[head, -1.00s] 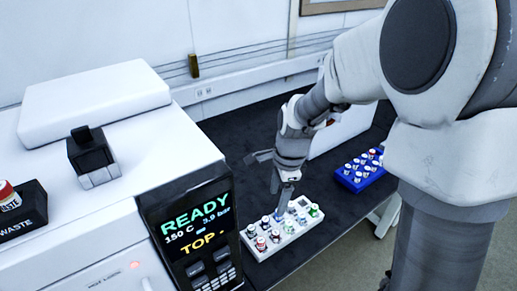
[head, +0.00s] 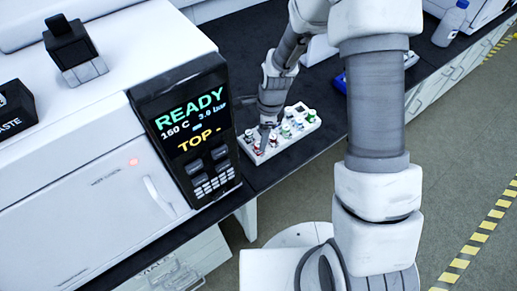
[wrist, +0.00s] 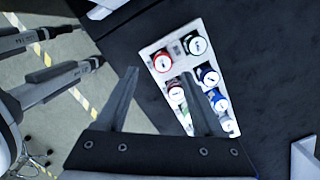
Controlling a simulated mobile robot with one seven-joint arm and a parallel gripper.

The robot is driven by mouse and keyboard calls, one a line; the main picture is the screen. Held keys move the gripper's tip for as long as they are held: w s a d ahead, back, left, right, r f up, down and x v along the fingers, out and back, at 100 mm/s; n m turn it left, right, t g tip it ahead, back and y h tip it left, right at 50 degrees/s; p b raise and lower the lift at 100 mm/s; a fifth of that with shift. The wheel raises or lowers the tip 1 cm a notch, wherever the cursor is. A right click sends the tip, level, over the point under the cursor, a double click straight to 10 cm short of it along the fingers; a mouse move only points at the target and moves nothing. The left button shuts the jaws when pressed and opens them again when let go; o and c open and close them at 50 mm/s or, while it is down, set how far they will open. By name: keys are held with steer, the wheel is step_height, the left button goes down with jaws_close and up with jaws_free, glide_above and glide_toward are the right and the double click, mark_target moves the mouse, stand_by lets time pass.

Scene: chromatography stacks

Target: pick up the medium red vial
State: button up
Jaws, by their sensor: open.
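A white rack (head: 289,145) of capped vials stands on the dark bench. A red-capped vial (wrist: 162,62) is in the rack's end row in the wrist view, and a second red-capped vial (wrist: 176,93) is in the row behind it. I cannot tell which is the medium one. In the head view my gripper (head: 266,131) is above the rack's left end.

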mark_target(258, 144)
steer(key=shift+w+a+f, duration=0.1)
steer(key=shift+a+f, duration=0.1)
steer(key=shift+f, duration=0.7)
steer(key=shift+w+a+f, duration=0.1)
steer(key=shift+a+f, duration=0.1)
steer(key=shift+f, duration=0.75)
steer(key=shift+a+f, duration=0.2)
steer(key=shift+f, duration=0.7)
jaws_close()
